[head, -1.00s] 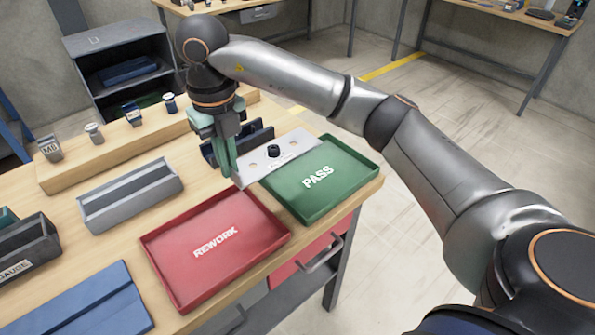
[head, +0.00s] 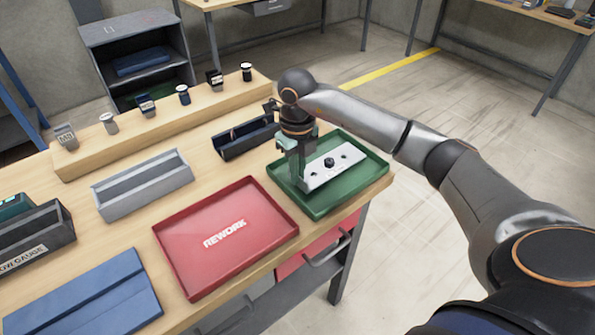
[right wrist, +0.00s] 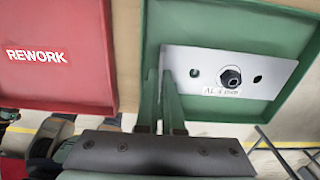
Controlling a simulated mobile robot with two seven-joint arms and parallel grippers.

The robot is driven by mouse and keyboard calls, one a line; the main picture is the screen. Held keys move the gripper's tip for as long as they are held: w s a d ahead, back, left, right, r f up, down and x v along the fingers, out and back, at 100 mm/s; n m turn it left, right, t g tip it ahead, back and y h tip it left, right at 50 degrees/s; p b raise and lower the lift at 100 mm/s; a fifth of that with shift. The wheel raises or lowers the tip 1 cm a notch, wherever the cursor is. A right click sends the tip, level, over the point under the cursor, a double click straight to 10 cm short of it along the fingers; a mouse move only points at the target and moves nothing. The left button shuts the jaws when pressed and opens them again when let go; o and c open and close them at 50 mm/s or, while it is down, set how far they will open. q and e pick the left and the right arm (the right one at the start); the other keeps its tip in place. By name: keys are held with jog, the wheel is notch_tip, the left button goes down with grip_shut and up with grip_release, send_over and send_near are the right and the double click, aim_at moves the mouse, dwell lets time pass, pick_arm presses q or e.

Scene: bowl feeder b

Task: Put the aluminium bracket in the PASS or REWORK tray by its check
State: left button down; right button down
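The aluminium bracket (head: 333,166) is a pale plate with holes and a dark nut or bolt head in its middle. It is at the PASS tray (head: 368,161), a green tray at the right of the bench, and hides the tray's lettering. My right gripper (head: 300,182) is shut on the bracket's left end. In the right wrist view the green fingers (right wrist: 162,105) stand close together at that end, and the bracket (right wrist: 215,75) carries a small label starting "AL". Whether it touches the tray floor is unclear. The red REWORK tray (head: 226,238) is empty. My left gripper is out of view.
A dark blue slotted holder (head: 245,138) stands behind the PASS tray. A grey channel block (head: 143,184), a dark gauge box (head: 38,240) and a blue plate (head: 84,300) are to the left. A wooden rail (head: 160,128) with several small fittings runs along the back.

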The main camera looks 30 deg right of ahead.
jog(key=shift+f, duration=0.25)
jog(key=shift+f+b, duration=0.4)
jog(key=shift+f, duration=0.15)
jog(key=c, duration=1.3)
grip_release()
jog(key=shift+f, duration=0.1)
jog(key=shift+r, duration=0.3)
notch_tip(320, 180, up, 13)
jog(key=shift+f+p, duration=0.1)
jog(key=shift+p, duration=0.25)
